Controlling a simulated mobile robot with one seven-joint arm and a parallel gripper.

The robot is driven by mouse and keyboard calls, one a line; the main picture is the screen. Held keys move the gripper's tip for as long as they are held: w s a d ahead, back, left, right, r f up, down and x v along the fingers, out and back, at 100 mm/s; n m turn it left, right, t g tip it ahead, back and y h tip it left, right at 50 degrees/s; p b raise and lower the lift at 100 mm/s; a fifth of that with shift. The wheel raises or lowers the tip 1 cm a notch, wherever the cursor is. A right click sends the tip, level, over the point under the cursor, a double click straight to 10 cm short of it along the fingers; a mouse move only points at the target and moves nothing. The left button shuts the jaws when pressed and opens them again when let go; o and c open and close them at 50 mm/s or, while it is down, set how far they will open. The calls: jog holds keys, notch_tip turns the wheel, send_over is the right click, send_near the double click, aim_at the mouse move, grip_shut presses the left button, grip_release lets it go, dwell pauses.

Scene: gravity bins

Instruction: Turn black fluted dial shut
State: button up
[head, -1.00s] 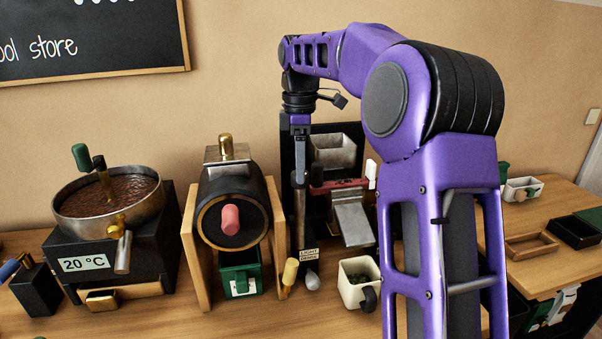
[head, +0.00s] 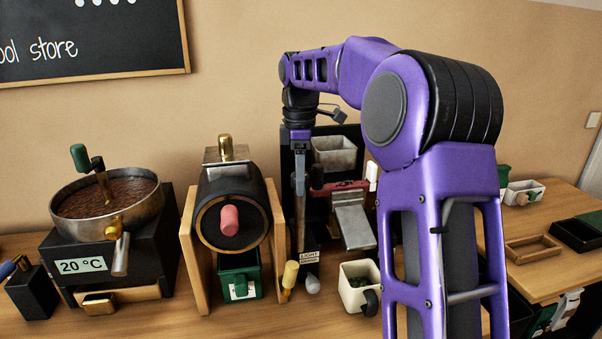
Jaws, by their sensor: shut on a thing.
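My gripper (head: 299,185) points straight down in front of the black machine in the middle. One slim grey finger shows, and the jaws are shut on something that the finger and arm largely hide. A small black knob (head: 317,177) sits beside the finger at the left end of a red bar; it may be the black fluted dial, but its flutes are too small to make out. Another black round knob (head: 370,303) is on the side of a white bin (head: 351,290), apart from my gripper.
A drum with a pink handle (head: 229,219) stands left of my gripper, above a green bin (head: 239,283). A brown-filled bowl (head: 142,219) is at far left. A grey chute (head: 354,226) lies close on the right. A yellow-handled tool (head: 290,274) is below.

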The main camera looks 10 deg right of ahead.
grip_shut()
jog(key=shift+r+n+p, duration=0.25)
jog(key=shift+n+p, duration=0.65)
jog(key=shift+n, duration=0.1)
jog(key=n, duration=0.2)
jog(key=shift+f+n, duration=0.3)
jog(key=shift+n, duration=0.1)
jog(key=n, duration=0.3)
jog(key=o, duration=1.1)
grip_release()
jog(key=shift+r, duration=2.55)
